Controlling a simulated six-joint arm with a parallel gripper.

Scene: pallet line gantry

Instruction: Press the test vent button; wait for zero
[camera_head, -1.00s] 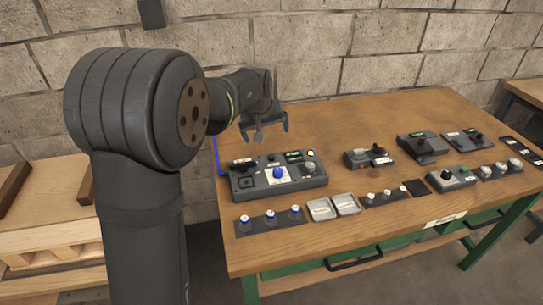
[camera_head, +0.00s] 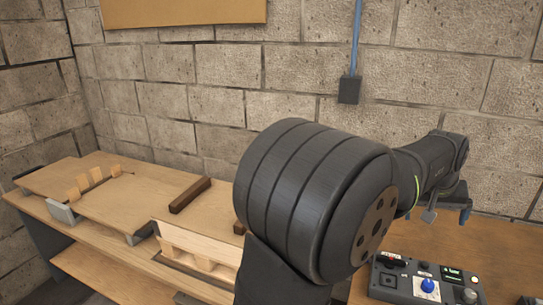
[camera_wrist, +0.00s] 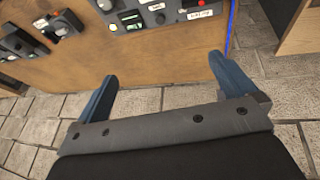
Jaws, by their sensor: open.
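A dark grey control panel (camera_head: 385,283) lies on the wooden workbench (camera_head: 500,240) at the lower right of the head view. It carries a blue button (camera_head: 428,286) on a white plate, a small lit green display (camera_head: 452,273) and a pale knob (camera_head: 469,296). Its labels are too small to read, so I cannot tell which control is the test vent button. My gripper (camera_head: 447,214) is open and empty above and behind the panel, apart from it. In the wrist view my gripper (camera_wrist: 162,67) has both fingers spread, with the workbench edge and floor beyond.
A low wooden bench (camera_head: 120,210) with dark bars (camera_head: 190,194) and wooden blocks stands to the left. A block wall runs behind, with a blue conduit (camera_head: 356,40) and a black box (camera_head: 349,90). Other control boxes (camera_wrist: 60,25) sit on the workbench in the wrist view.

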